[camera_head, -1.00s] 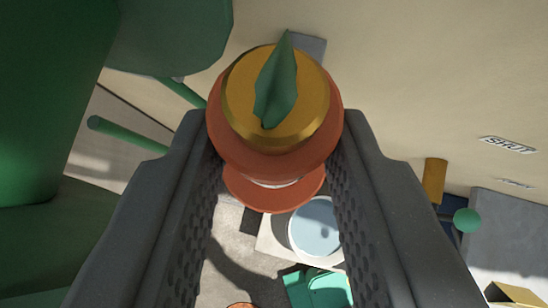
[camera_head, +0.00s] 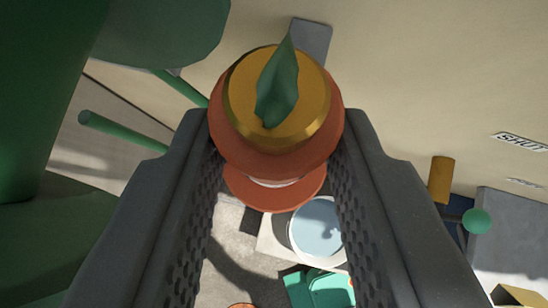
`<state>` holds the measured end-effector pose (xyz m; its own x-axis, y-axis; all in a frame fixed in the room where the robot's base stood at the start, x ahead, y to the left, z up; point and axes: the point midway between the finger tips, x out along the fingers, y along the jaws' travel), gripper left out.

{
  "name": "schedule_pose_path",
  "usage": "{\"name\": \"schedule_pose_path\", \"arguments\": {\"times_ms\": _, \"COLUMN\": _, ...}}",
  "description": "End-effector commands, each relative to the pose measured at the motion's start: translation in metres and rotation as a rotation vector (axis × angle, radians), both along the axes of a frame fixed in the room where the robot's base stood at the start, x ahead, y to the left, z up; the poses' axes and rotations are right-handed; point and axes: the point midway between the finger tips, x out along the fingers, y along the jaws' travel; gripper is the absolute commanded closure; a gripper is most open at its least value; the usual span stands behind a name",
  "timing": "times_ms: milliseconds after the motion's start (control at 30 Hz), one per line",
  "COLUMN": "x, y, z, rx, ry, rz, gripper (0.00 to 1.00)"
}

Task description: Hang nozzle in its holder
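The nozzle (camera_head: 228,140) is an orange-red body with a brass-yellow end cap and a green leaf-shaped piece on top. My gripper (camera_head: 276,140) is shut on it, with one dark padded finger against each side. The nozzle is held in the air, above the ground and in front of the beige wall. A grey block (camera_head: 313,38) on the wall shows just behind the nozzle's top; I cannot tell if it is the holder. The nozzle hides part of the wall and whatever lies behind it.
A large green body and green bars (camera_head: 120,132) stand close on the left. Below are a round bucket-like container with a pale blue top (camera_head: 317,228) and a teal case (camera_head: 328,290). At right are a brass cylinder (camera_head: 440,180), a green ball knob (camera_head: 476,221) and a grey box (camera_head: 515,235).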

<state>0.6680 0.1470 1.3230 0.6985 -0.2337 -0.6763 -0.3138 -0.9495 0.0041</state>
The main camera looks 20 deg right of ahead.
Motion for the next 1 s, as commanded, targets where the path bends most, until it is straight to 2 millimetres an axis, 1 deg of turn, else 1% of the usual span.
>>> {"name": "schedule_pose_path", "arguments": {"times_ms": 33, "x": 0.0, "y": 0.0, "z": 0.0, "rx": 0.0, "ry": -0.001, "rz": 0.0, "gripper": 0.57}}
{"name": "schedule_pose_path", "arguments": {"times_ms": 67, "x": 0.0, "y": 0.0, "z": 0.0, "rx": 0.0, "ry": 0.0, "rz": 0.0, "gripper": 0.49}}
{"name": "schedule_pose_path", "arguments": {"times_ms": 100, "x": 0.0, "y": 0.0, "z": 0.0, "rx": 0.0, "ry": 0.0, "rz": 0.0, "gripper": 0.45}}
{"name": "schedule_pose_path", "arguments": {"times_ms": 333, "x": 0.0, "y": 0.0, "z": 0.0, "rx": 0.0, "ry": 0.0, "rz": 0.0, "gripper": 0.45}}
{"name": "schedule_pose_path", "arguments": {"times_ms": 467, "x": -0.003, "y": 0.001, "z": 0.004, "rx": 0.001, "ry": -0.002, "rz": 0.0, "gripper": 0.45}}
{"name": "schedule_pose_path", "arguments": {"times_ms": 567, "x": -0.011, "y": 0.004, "z": 0.012, "rx": 0.0, "ry": -0.005, "rz": 0.001, "gripper": 0.45}}
{"name": "schedule_pose_path", "arguments": {"times_ms": 667, "x": -0.024, "y": 0.008, "z": 0.023, "rx": 0.0, "ry": -0.003, "rz": 0.001, "gripper": 0.45}}
{"name": "schedule_pose_path", "arguments": {"times_ms": 900, "x": -0.06, "y": 0.02, "z": 0.058, "rx": 0.001, "ry": -0.005, "rz": 0.002, "gripper": 0.45}}
{"name": "schedule_pose_path", "arguments": {"times_ms": 1000, "x": -0.072, "y": 0.025, "z": 0.071, "rx": 0.002, "ry": -0.006, "rz": 0.002, "gripper": 0.45}}
